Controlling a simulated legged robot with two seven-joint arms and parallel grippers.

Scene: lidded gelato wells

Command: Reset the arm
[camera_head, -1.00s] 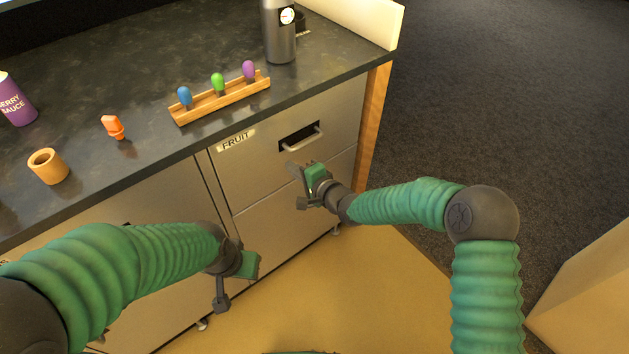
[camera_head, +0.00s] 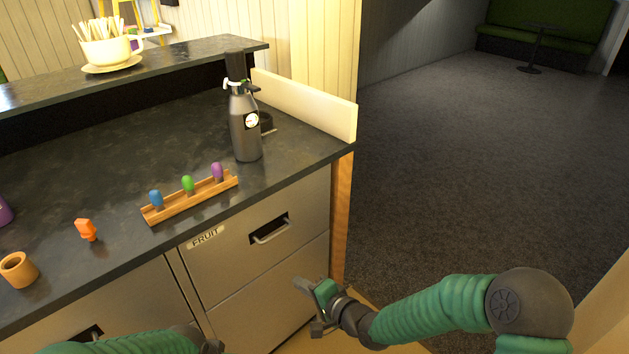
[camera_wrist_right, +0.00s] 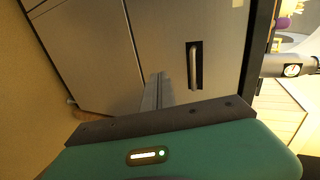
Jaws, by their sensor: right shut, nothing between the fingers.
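My right gripper (camera_head: 308,300) is at the lower middle of the head view, in front of the steel cabinet and below the FRUIT drawer's handle (camera_head: 270,230). It is shut and empty, apart from the handle. In the right wrist view its fingers (camera_wrist_right: 158,92) point toward the cabinet front, with the handle (camera_wrist_right: 194,67) beyond them. My left arm (camera_head: 130,343) shows only at the bottom edge of the head view; whether its gripper is open cannot be made out. The FRUIT drawer (camera_head: 225,258) is closed.
A wooden rack (camera_head: 190,203) with blue, green and purple-topped pieces stands on the dark counter. A grey siphon bottle (camera_head: 245,130) stands behind it. An orange item (camera_head: 86,230) and a tan cup (camera_head: 18,270) are at the left. Open carpet (camera_head: 450,170) lies to the right.

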